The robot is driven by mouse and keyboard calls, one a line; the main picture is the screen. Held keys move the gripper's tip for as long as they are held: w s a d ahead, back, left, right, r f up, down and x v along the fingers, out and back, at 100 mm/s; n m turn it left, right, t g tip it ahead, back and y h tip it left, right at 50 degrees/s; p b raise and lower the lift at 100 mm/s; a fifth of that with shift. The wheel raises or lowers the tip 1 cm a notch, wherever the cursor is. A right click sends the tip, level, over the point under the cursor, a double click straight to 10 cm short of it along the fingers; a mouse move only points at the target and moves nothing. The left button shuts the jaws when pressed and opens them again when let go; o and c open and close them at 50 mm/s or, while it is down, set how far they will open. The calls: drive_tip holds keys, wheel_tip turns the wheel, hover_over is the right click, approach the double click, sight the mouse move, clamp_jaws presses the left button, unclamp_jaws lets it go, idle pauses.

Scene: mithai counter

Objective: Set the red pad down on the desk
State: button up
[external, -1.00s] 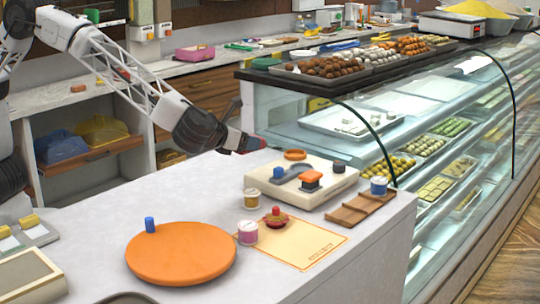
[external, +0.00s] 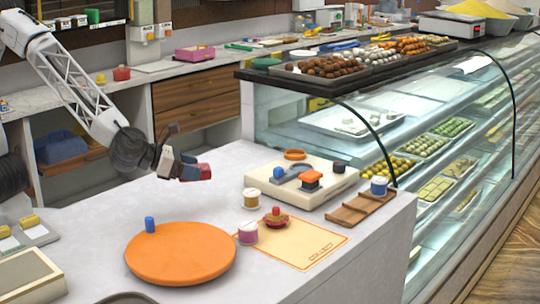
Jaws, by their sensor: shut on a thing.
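My gripper (external: 192,171) is above the left back part of the white desk (external: 190,207), reaching right from the arm. It is shut on a small red thing that seems to be the red pad (external: 205,168), held at the fingertips clear of the desk. The dark fingers hide part of the pad, and its exact shape is too small to make out. The desk surface below and to the right of the gripper is bare.
An orange round board (external: 181,254) with a blue peg (external: 150,225) lies in front. A yellow mat (external: 310,249), spools, a cream box (external: 300,184) and a brown rack (external: 361,207) fill the desk's right side. A glass display case (external: 440,150) stands beyond.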

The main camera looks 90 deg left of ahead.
drive_tip(key=s+d+f, duration=0.1)
drive_tip(key=s, duration=0.1)
drive_tip(key=s+f+m+h, duration=0.1)
drive_tip(key=s, duration=0.1)
drive_tip(key=s+d+f+m+h, duration=0.1)
drive_tip(key=s, duration=0.2)
drive_tip(key=shift+d+f, duration=0.1)
drive_tip(key=shift+d, duration=0.25)
drive_tip(key=shift+w, duration=0.15)
hover_over(221, 222)
drive_tip(key=shift+s+a+f, duration=0.3)
drive_tip(key=shift+s+f, duration=0.1)
drive_tip(key=shift+f, duration=0.3)
idle(0.5)
drive_tip(key=shift+w+d, duration=0.2)
drive_tip(key=shift+w, duration=0.2)
drive_tip(key=shift+f, duration=1.75)
drive_tip(key=shift+f, duration=0.2)
drive_tip(key=o, duration=1.1)
